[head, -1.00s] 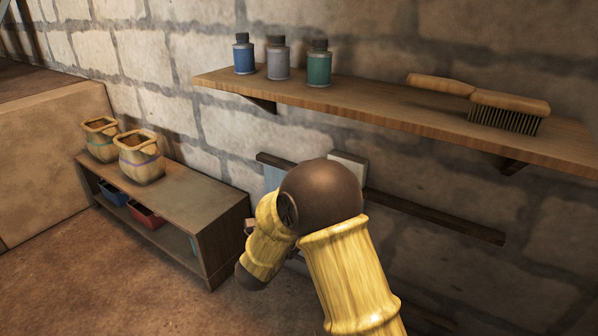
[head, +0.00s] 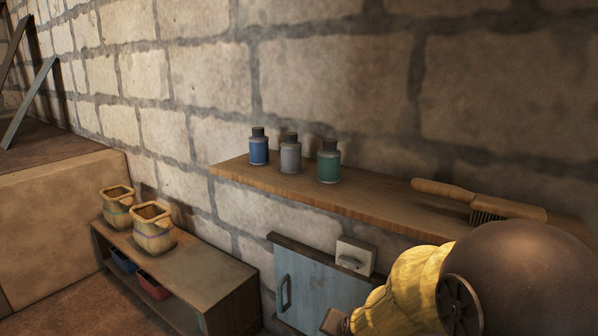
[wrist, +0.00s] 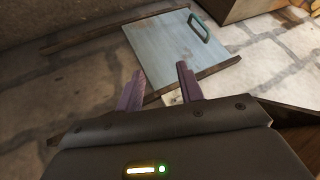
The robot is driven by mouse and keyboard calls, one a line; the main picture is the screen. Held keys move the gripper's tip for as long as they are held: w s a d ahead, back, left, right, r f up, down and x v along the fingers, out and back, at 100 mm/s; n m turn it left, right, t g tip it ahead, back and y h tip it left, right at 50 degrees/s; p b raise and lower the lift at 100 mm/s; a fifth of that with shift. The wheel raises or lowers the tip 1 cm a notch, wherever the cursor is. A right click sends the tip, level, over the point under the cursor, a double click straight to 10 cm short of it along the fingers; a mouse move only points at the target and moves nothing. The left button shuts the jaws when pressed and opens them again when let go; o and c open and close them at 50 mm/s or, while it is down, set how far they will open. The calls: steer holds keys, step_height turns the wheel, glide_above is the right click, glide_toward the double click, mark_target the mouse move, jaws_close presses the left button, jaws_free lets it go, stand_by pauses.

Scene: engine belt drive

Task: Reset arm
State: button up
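My gripper (wrist: 158,90) shows in the wrist view with its two purple fingers apart and nothing between them. Beyond the fingers is a light blue panel (wrist: 167,45) with a dark handle, set between dark wooden rails on the stone wall. The same blue panel (head: 318,293) shows in the head view below the shelf. In the head view my arm fills the lower right, and my fingers are not clearly visible there.
A wall shelf (head: 290,186) holds blue (head: 258,150), grey (head: 290,157) and green (head: 329,166) bottles and a brush (head: 445,191). A low cabinet (head: 205,277) at left carries two pots (head: 152,232) and holds bins (head: 153,287).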

steer(key=s+d+r+n+g+p, duration=0.1)
steer(key=s+d+n+g, duration=0.2)
steer(key=s, duration=0.4)
steer(key=s+d+r+n+g+p, duration=0.1)
steer(key=s+d+n+g+p, duration=0.15)
steer(key=s, duration=0.45)
steer(key=w+a+p+v, duration=0.1)
steer(key=w+p+v, duration=0.2)
steer(key=p+v, duration=1.5)
steer(key=w+a+r+p+v, duration=0.1)
steer(key=w+p+v, duration=0.3)
steer(key=p+v, duration=1.4)
steer(key=shift+w+r+h+p, duration=0.3)
steer(key=shift+w+r+h, duration=0.1)
steer(key=shift+w+r, duration=0.05)
